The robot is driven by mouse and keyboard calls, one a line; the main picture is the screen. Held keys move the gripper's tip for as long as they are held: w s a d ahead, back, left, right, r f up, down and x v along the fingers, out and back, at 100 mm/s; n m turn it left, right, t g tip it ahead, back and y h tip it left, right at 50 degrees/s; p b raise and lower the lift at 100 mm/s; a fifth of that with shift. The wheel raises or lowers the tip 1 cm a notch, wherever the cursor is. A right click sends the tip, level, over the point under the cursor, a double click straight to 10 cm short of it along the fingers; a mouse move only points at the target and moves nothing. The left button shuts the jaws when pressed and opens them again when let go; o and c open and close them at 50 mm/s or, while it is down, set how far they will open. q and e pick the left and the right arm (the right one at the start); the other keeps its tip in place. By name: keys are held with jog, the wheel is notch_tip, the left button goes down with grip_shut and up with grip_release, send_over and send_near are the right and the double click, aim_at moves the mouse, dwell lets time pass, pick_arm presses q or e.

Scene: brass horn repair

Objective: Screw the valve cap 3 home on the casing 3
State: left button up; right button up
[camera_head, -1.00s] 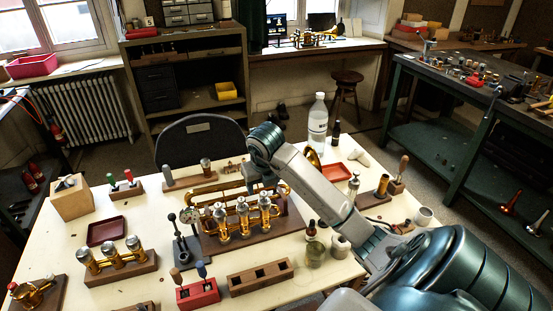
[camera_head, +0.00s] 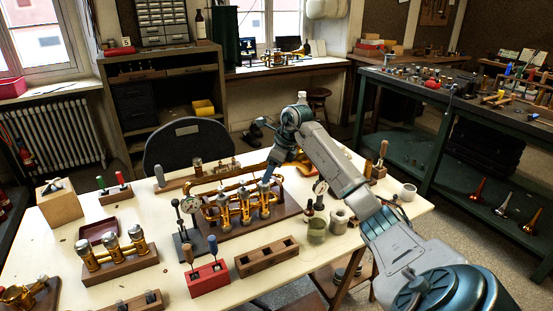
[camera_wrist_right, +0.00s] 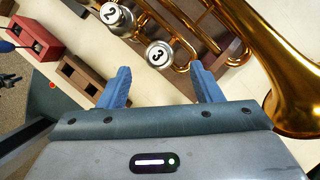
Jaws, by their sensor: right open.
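The brass horn (camera_head: 215,200) lies on a dark wooden board on the bench, its valve casings standing upright in a row. Valve cap 3 (camera_wrist_right: 158,55), silver with a "3" on top, sits at the top of casing 3 (camera_head: 265,201); I cannot tell how far it is screwed down. Cap 2 (camera_wrist_right: 114,16) is beside it in the right wrist view. My right gripper (camera_wrist_right: 161,82) is open and empty, its blue fingers to either side of cap 3's line and apart from it. In the head view the right gripper (camera_head: 270,172) is just above casing 3. My left gripper is not in view.
A dial gauge stand (camera_head: 186,222) stands left of the horn. A red block with tools (camera_head: 208,279) and a wooden slotted block (camera_head: 266,257) lie in front. The horn's bell (camera_wrist_right: 285,75) is close to the right finger in the wrist view.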

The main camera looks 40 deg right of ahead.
aim_at(264, 186)
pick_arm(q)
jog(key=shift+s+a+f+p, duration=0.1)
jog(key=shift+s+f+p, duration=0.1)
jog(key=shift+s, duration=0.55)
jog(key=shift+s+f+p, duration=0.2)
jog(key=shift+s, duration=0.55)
pick_arm(e)
jog(key=shift+x, duration=2.6)
jog(key=c, duration=1.2)
jog(key=shift+o, duration=0.2)
jog(key=shift+a+r+m+h+p, duration=0.15)
jog(key=shift+m+h+p, duration=0.35)
jog(key=shift+m, duration=0.7)
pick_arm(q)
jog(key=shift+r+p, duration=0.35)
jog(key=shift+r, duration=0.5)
pick_arm(e)
jog(key=shift+m+t+h, duration=0.3)
jog(key=shift+m+h, duration=0.2)
jog(key=shift+m, duration=1)
jog(key=shift+a+m+h+p, duration=0.15)
jog(key=shift+m+h+p, duration=0.3)
jog(key=shift+m, duration=0.45)
jog(key=shift+m+h+p, duration=0.3)
jog(key=shift+m+h, duration=0.05)
jog(key=shift+m, duration=0.85)
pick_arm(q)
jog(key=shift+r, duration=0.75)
pick_arm(e)
jog(key=shift+m, duration=0.4)
